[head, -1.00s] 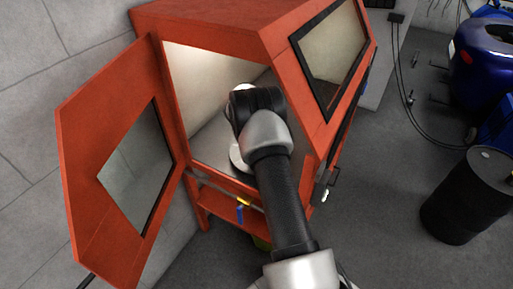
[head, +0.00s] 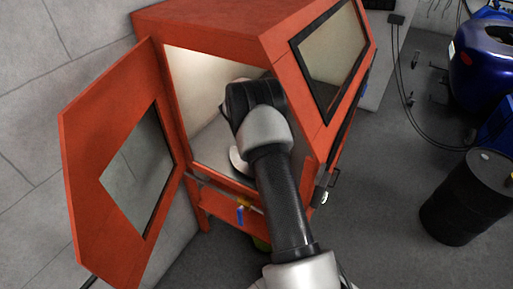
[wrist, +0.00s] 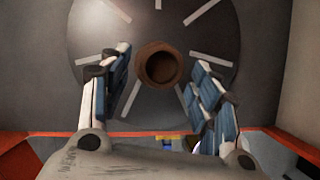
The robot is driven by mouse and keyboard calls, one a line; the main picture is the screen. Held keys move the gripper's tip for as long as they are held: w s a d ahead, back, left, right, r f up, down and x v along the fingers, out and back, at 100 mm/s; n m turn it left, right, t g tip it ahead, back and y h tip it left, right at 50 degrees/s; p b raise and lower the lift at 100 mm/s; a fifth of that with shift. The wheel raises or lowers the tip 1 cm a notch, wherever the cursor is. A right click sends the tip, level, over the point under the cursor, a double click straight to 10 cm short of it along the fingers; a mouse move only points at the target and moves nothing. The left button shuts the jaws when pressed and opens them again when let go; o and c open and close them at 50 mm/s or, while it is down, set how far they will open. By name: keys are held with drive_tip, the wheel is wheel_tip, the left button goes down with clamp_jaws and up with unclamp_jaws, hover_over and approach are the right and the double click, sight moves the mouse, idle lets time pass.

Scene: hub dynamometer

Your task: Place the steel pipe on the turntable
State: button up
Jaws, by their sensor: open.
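The steel pipe (wrist: 159,66) shows in the wrist view as a brown, rusty ring seen end-on, standing on the turntable. The turntable (wrist: 100,28) is a dark grey disc with white radial marks. My gripper (wrist: 161,78) is open, with one finger on each side of the pipe and a visible gap to each. My arm hides the pipe and my gripper there.
The cabinet's windowed door (head: 85,150) stands open at the left. The window panel (head: 330,58) is on the right side. A black barrel (head: 465,200) and a blue drum (head: 485,65) stand on the floor at right. Cabinet walls surround my arm's end.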

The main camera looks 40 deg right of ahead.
drive_tip(key=p+v, duration=0.1)
drive_tip(key=v, duration=0.7)
drive_tip(key=shift+r+p, duration=0.25)
drive_tip(key=shift+p, duration=0.15)
